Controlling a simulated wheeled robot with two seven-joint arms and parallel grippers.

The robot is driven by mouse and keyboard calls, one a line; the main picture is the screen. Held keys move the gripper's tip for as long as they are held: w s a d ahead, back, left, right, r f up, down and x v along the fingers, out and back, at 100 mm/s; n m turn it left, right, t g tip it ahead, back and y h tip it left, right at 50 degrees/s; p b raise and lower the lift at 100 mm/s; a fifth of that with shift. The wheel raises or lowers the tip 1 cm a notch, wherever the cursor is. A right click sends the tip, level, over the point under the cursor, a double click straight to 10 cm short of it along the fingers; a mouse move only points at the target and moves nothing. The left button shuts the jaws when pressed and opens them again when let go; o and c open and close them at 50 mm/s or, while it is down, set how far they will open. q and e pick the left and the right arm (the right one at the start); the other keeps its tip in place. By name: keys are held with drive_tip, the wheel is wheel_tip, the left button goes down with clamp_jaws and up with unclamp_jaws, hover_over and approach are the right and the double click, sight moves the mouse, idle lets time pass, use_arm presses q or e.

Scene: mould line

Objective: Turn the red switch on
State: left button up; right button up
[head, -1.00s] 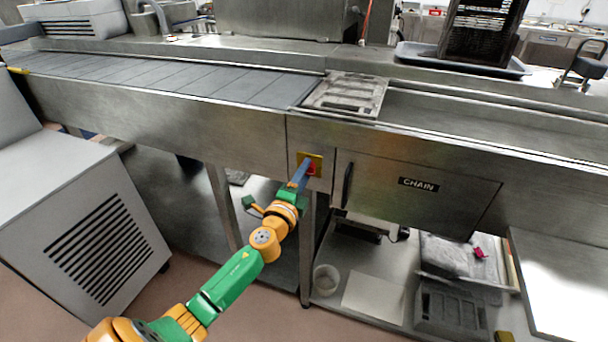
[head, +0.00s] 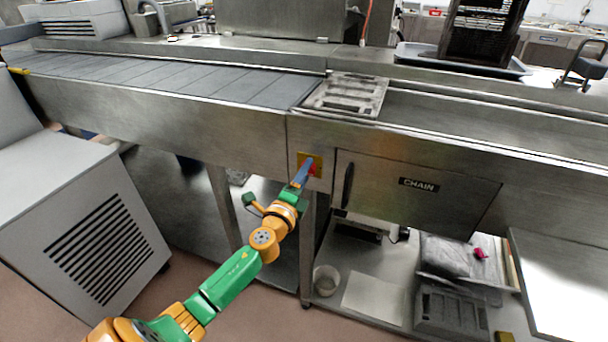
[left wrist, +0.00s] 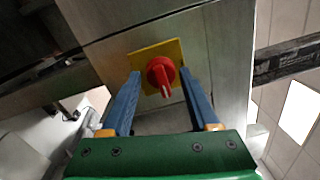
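The red switch (left wrist: 161,73) is a round knob with a raised grip on a yellow plate (left wrist: 139,61), fixed to the steel front panel. In the head view the switch (head: 313,169) shows partly behind a blue finger, left of the CHAIN door. My left gripper (left wrist: 160,72) is open, with one blue finger on each side of the knob. A narrow gap shows between each fingertip and the knob; contact cannot be made out. The knob's grip points toward the gripper's palm in the left wrist view. My left gripper also shows in the head view (head: 302,172). My right gripper is not in view.
The CHAIN door (head: 418,192) with its dark handle (head: 348,186) is just right of the switch. A conveyor belt (head: 190,78) runs above. A grey vented cabinet (head: 75,215) stands at left. A lower shelf (head: 375,297) holds a white tub (head: 326,279).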

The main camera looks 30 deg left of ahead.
use_arm(q)
drive_tip(key=shift+o, duration=0.5)
drive_tip(key=v, duration=0.7)
